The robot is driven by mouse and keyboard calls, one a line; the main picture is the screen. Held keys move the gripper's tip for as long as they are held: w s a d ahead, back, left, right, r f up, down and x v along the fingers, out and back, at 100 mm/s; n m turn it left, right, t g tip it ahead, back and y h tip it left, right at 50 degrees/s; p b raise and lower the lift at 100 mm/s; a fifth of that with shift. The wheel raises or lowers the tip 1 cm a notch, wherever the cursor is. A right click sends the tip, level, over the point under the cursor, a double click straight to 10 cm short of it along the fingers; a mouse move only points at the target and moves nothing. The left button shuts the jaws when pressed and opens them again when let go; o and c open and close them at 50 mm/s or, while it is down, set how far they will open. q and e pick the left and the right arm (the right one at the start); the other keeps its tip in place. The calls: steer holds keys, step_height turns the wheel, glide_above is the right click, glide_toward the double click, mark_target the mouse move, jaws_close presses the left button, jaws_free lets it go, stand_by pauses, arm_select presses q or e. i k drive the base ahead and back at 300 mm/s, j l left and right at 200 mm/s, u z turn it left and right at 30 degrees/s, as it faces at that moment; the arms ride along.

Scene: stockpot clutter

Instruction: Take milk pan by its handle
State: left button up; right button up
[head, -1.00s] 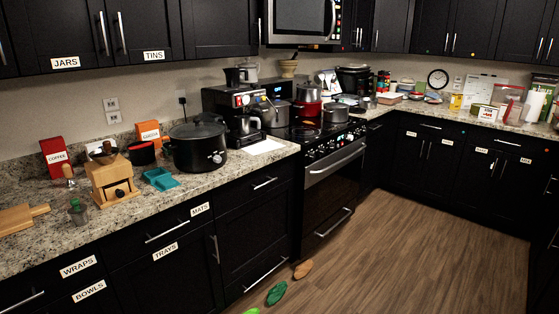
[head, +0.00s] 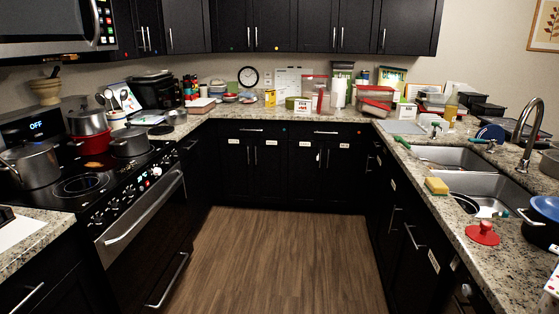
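I cannot tell for sure which vessel is the milk pan. On the stove stand a grey pot (head: 32,167) at the left, a red pot (head: 95,144) at the back with a steel pot (head: 86,122) above it, and a grey lidded pot (head: 130,145) at the right. A small steel pan (head: 176,117) sits on the counter just beyond the stove. No handle can be made out clearly on it. Neither of my grippers is in view.
The stove (head: 135,210) stands at the left, with a black cooker (head: 154,88) behind it. The back counter holds cluttered containers. A sink (head: 450,157), a yellow sponge (head: 436,186), a red lid (head: 482,233) and a blue-lidded pot (head: 542,222) are at the right. The wooden floor (head: 285,255) is clear.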

mark_target(179, 117)
steer(key=i+l, duration=0.1)
steer(key=i, duration=1.65)
